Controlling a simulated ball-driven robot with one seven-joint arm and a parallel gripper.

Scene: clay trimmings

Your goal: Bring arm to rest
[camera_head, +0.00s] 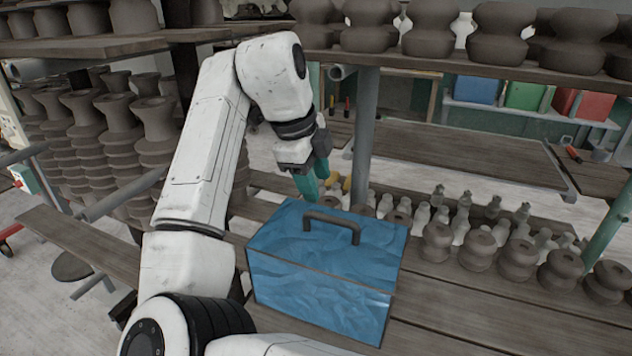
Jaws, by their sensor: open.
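My arm, white with dark joints, rises from the bottom of the picture, bends at the top and points down. My gripper (318,188) has teal fingers and hangs just behind and above a blue box (318,275) with a dark handle (332,226) on its lid. The fingers are apart from the handle, and nothing shows between them.
Dark clay pots (437,243) and pale bottles (463,218) line the shelf right of the box. An upper shelf (480,72) with pots crosses above, held by a grey post (364,130). Stacked pots (118,125) fill the left. A wooden bench (460,152) stands behind.

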